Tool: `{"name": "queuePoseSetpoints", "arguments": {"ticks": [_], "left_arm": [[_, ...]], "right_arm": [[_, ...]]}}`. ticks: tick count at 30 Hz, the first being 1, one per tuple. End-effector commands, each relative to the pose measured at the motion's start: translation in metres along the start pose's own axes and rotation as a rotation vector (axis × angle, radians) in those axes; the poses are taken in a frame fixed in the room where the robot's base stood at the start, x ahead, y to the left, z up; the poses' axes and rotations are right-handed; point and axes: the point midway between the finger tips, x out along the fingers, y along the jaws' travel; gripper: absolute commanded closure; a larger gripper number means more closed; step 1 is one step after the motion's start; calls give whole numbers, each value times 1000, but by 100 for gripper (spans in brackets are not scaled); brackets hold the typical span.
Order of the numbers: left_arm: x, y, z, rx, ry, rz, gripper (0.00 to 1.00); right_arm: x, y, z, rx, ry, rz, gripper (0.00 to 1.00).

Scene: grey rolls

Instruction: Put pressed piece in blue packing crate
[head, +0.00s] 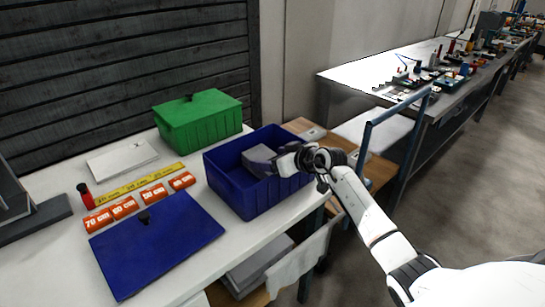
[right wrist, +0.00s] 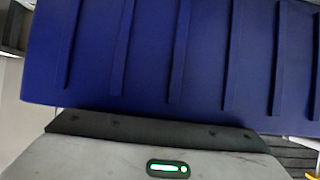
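The blue packing crate (head: 232,190) stands open on the right part of the white table. Its ribbed blue wall (right wrist: 150,55) fills most of the right wrist view. A grey block, which looks like the pressed piece (head: 259,154), shows inside the crate's opening. My right gripper (head: 268,166) reaches in over the crate's right side, with its fingertips right at the grey block. Whether the fingers are closed on the block or only beside it cannot be made out. The fingertips do not show in the right wrist view. My left gripper is not in view.
A green crate (head: 200,122) stands behind the blue one. A blue cart frame (head: 366,150) stands at the right.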

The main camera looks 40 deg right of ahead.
Motion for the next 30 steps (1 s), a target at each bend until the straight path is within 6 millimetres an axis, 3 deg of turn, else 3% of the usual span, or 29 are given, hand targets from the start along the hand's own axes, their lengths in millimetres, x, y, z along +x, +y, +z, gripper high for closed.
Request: {"name": "queuePoseSetpoints", "arguments": {"ticks": [1,4,14,30], "left_arm": [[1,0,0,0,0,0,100],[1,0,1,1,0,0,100],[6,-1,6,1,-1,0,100],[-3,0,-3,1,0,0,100]], "right_arm": [[2,0,14,11,-26,-2,13],[2,0,15,12,-28,-2,12],[-5,2,4,10,-26,1,12],[-109,1,-4,8,-14,0,12]]}}
